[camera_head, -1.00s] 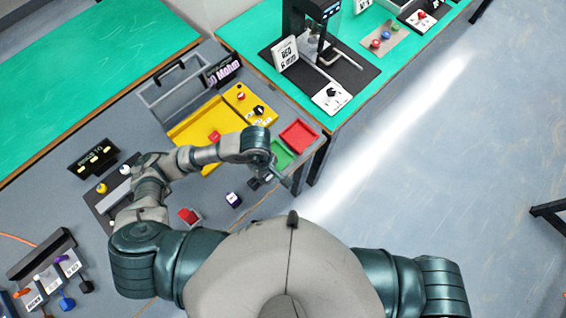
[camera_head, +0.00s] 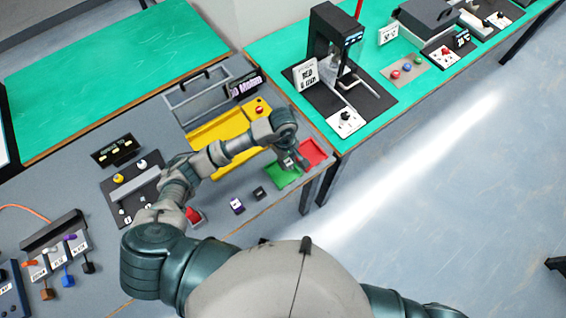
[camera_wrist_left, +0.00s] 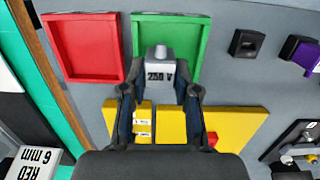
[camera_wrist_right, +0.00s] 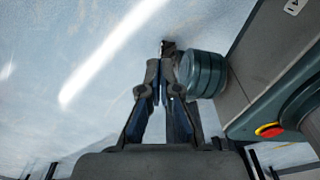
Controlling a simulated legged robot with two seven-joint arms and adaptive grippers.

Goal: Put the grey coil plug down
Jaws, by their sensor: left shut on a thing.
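The grey coil plug (camera_wrist_left: 158,70), marked "250 V", is between the fingertips of my left gripper (camera_wrist_left: 159,92), which is shut on it. In the left wrist view it overlaps the green tray (camera_wrist_left: 188,25); I cannot tell whether it touches the tray floor. In the head view my left gripper (camera_head: 290,162) is over the far part of the green tray (camera_head: 281,178), and the plug is hard to make out. My right gripper (camera_wrist_right: 162,75) shows in the right wrist view with its fingers close together, nothing visible between them, over the floor.
A red tray (camera_head: 313,152) adjoins the green one, close to the table edge. A black block (camera_head: 259,193) and a purple-topped block (camera_head: 237,205) stand nearby on the grey table. A black press (camera_head: 333,50) stands on the green table.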

